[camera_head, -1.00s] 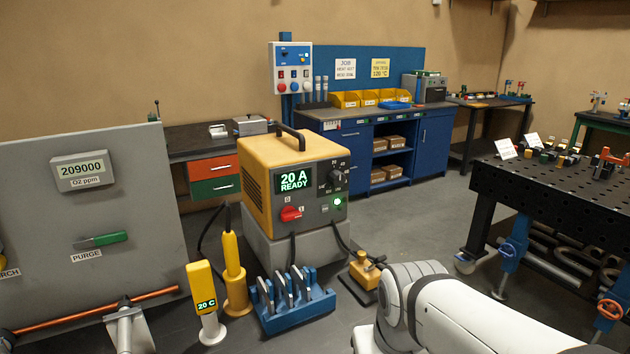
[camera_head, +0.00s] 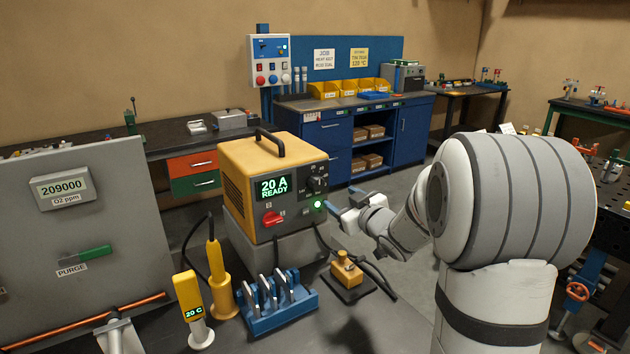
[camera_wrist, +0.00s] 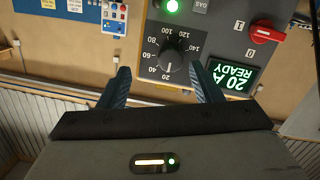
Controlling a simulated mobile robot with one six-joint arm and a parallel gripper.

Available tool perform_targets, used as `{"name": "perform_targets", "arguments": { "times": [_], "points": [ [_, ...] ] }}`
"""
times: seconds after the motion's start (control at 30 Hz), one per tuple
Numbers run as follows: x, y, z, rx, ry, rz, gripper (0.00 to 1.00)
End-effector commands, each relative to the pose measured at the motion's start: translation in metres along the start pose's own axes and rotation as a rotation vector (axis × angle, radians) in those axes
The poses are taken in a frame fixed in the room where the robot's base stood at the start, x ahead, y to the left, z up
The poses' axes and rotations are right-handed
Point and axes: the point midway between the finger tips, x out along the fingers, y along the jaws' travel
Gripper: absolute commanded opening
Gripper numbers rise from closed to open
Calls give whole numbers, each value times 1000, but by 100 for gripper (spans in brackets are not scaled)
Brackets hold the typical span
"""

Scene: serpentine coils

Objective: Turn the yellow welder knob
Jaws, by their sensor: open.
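The yellow welder (camera_head: 265,165) stands on a grey block, its display reading "20 A READY". Its black round knob (camera_head: 317,185) is at the upper right of the front panel. In the wrist view, where the panel appears upside down, the knob (camera_wrist: 172,58) has a numbered scale around it. My gripper (camera_head: 340,204) is in front of the panel's right side, open and empty. In the wrist view its two blue fingers (camera_wrist: 160,72) are spread, with the knob showing between and beyond their tips. I cannot tell any contact.
A red switch (camera_head: 272,218) and a lit green lamp (camera_head: 317,204) sit below the knob and display. A blue rack (camera_head: 278,305), a yellow torch (camera_head: 220,280) and a yellow block on a dark plate (camera_head: 347,275) stand in front of the welder.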

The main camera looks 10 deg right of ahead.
Motion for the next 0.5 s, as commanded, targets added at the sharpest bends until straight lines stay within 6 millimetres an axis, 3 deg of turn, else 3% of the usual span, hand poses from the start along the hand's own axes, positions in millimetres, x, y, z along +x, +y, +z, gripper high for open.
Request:
{"name": "perform_targets", "arguments": {
  "times": [0.27,0.5],
  "points": [
    [11,-5,-9,3,127,-98,59],
    [44,-10,-15,4,131,-103,59]
  ]
}}
